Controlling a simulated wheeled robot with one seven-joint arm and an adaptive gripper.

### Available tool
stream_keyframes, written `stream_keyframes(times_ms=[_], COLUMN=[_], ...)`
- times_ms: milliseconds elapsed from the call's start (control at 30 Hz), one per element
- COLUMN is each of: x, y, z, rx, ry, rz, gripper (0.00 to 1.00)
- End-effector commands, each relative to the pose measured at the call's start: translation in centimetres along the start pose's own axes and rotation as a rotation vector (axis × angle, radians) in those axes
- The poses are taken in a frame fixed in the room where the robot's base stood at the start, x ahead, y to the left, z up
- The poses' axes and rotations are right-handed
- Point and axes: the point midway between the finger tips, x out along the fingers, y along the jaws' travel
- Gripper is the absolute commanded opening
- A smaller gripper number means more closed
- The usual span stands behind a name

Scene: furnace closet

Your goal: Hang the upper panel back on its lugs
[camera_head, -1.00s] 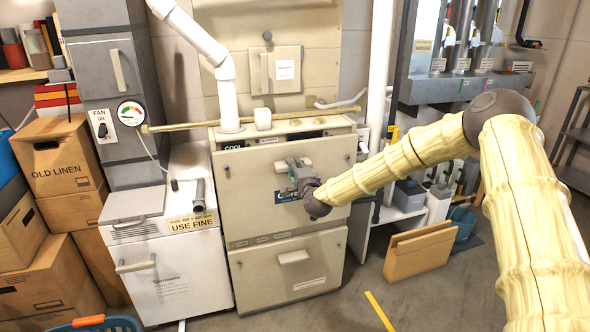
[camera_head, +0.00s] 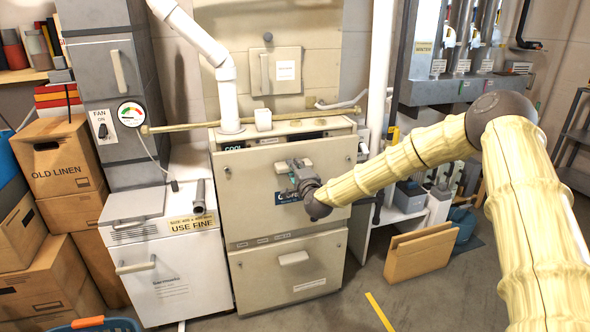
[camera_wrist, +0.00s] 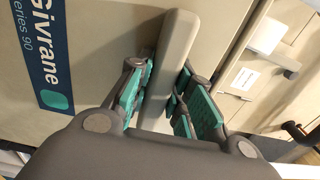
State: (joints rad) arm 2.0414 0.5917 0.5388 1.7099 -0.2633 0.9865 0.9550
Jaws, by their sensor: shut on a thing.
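The upper panel (camera_head: 250,185) is a beige sheet on the front of the furnace, upright, with a dark blue label and a screw on each side. Its top edge lies just below the control strip with the "COOL" marking. My gripper (camera_head: 303,172) is at the panel's upper middle, shut on its pale handle. In the wrist view the handle (camera_wrist: 172,65) runs between the teal pads of my gripper (camera_wrist: 168,98), beside the "Givrane" label (camera_wrist: 48,50). The lugs are not visible, so I cannot tell whether the panel sits on them.
The lower panel (camera_head: 290,268) with its own handle is below. A white cabinet (camera_head: 175,272) stands at the left and a cardboard piece (camera_head: 420,252) leans on the floor at the right. Floor in front is mostly clear.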

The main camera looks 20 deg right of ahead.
Motion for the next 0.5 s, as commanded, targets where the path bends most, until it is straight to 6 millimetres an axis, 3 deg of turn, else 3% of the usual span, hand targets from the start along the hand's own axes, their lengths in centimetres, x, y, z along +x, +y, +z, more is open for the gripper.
stream_keyframes(times_ms=[500], x=[0.08], y=[0.32], z=[0.04], rx=[0.0], ry=[0.0], rz=[-0.005], gripper=[0.0])
